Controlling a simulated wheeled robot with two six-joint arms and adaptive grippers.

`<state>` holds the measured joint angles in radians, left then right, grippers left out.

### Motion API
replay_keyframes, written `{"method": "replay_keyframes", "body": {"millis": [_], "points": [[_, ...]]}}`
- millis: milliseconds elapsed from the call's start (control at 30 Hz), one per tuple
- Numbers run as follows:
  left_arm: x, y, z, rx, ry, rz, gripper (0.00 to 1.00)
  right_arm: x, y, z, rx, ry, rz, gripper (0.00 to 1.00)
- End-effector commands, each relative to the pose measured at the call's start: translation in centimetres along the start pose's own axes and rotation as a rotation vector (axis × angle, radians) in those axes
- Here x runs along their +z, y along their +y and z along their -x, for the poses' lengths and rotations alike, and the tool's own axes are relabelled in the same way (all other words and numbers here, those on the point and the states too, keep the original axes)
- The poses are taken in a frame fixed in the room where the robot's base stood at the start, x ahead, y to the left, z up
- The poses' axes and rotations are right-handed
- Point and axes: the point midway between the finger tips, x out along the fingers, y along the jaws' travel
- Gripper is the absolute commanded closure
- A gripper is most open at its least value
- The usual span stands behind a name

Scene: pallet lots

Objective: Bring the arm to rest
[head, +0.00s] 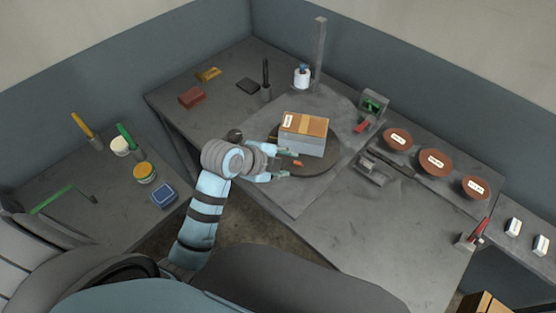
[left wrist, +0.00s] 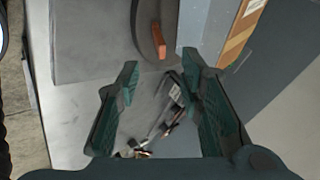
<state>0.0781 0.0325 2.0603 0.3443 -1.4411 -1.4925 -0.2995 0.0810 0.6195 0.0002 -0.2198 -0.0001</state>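My left arm reaches in from the left in the head view, and its gripper (head: 280,165) is over the near left edge of a round dark turntable (head: 318,168). The gripper is open. In the left wrist view the two green-grey fingers of the gripper (left wrist: 160,95) stand apart with nothing held between them. A grey box with a brown top and a yellow strip (head: 304,124) sits on the turntable just beyond the fingers. A small orange-red piece (left wrist: 158,40) lies on the turntable near the fingertips. My right gripper is in neither view.
Round brown-topped discs (head: 435,162) lie at the right. A grey post (head: 319,55) and a white bottle (head: 302,76) stand behind the box. A metal tool (head: 372,170) lies right of the turntable. A side table at the left holds jars and a blue box (head: 164,195).

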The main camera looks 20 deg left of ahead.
Motion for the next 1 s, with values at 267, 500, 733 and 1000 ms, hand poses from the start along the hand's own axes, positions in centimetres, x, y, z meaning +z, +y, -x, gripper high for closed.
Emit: {"method": "replay_keyframes", "body": {"millis": [267, 500, 733, 1000], "points": [[0.0, 0.0, 4.2, 0.0, -0.001, -0.002, 0.66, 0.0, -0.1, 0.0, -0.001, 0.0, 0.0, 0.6], [0.0, 0.0, 4.2, 0.001, 0.0, -0.001, 0.66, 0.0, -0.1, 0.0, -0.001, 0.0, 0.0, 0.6], [0.0, 0.0, 4.2, 0.001, -0.001, 0.001, 0.66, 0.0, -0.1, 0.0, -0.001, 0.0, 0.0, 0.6], [3.4, 8.8, 5.3, 0.086, -0.18, 0.513, 0.66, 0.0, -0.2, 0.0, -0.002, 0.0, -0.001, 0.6]]}}
